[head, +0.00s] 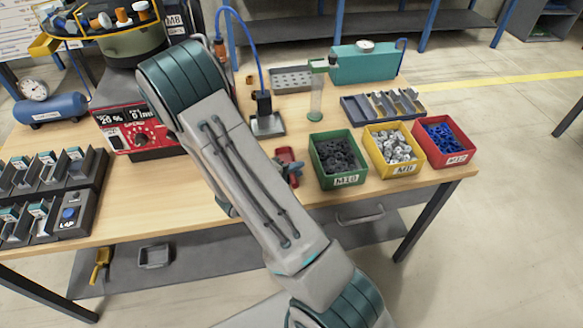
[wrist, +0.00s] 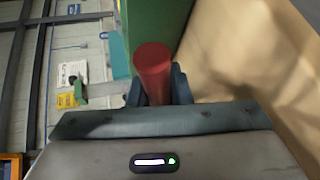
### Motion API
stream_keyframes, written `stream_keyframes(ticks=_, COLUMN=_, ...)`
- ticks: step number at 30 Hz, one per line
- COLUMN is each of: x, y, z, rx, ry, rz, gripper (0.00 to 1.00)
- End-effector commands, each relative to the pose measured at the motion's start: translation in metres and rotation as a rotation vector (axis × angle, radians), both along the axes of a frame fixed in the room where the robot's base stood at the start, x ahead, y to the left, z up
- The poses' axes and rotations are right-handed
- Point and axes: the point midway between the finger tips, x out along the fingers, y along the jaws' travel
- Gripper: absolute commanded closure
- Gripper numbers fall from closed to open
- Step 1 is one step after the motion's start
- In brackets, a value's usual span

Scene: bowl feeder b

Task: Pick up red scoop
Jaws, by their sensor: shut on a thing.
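The red scoop (head: 285,155) is at the middle of the workbench, left of the green bin, partly hidden by my arm and gripper. In the wrist view its round red handle (wrist: 153,62) stands between my two fingers. My gripper (wrist: 157,90) is shut on this handle, with a finger on each side. In the head view my gripper (head: 292,171) shows only in part beside my forearm. Whether the scoop touches the bench cannot be told.
Close right of the scoop stands a green bin (head: 328,179) of dark parts, then a yellow bin (head: 409,170) and a red bin (head: 466,157). Behind are a black stand (head: 267,125) with a blue hose and a clear cylinder (head: 316,100). A red control box (head: 118,139) is left.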

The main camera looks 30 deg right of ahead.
Motion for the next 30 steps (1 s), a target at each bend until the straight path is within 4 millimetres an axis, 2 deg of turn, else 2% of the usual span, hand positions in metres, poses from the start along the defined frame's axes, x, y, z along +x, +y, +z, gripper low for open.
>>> stream_keyframes(ticks=8, x=0.001, y=0.000, z=0.019, rx=0.001, ry=-0.003, rz=0.000, gripper=1.00)
stream_keyframes(ticks=13, x=0.001, y=0.000, z=0.043, rx=0.002, ry=-0.006, rz=0.000, gripper=1.00)
stream_keyframes(ticks=21, x=-0.045, y=-0.023, z=0.072, rx=0.001, ry=0.000, rz=-0.002, gripper=1.00)
stream_keyframes(ticks=30, x=-0.046, y=-0.024, z=0.080, rx=-0.006, ry=0.004, rz=0.000, gripper=1.00)
